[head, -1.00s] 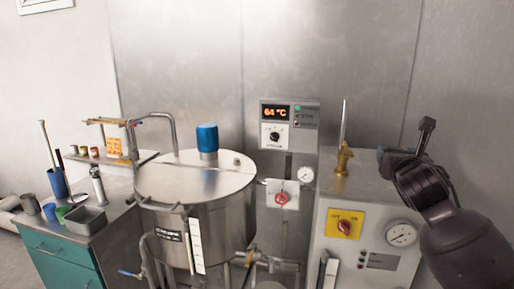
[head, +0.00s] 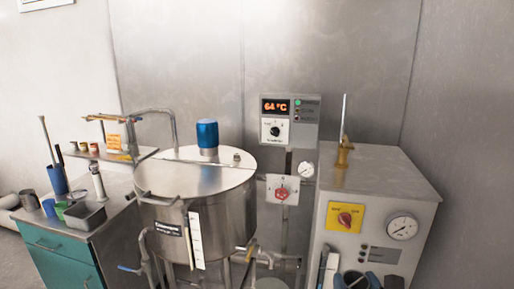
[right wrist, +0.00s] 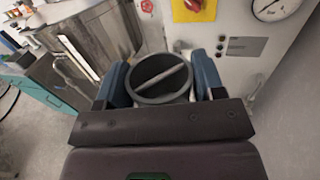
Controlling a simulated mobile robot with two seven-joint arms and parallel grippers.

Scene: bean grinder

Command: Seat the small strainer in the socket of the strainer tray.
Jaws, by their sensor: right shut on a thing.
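My right gripper (head: 357,280) is at the bottom edge of the head view, in front of the grey machine. In the right wrist view its two blue fingers (right wrist: 164,82) are shut on a round dark grey piece (right wrist: 145,88) with a light bar across its open top. I cannot tell for sure whether this piece is the small strainer. In the head view only its top shows, between the fingertips. I cannot make out the strainer tray or its socket in either view. My left gripper is not in view.
The grey machine (head: 385,185) with a gauge and red switch stands right behind my gripper. A lidded steel kettle (head: 190,225) stands left of it, with pipes below. A teal cabinet (head: 60,262) at far left carries cups and a metal pan (head: 85,215).

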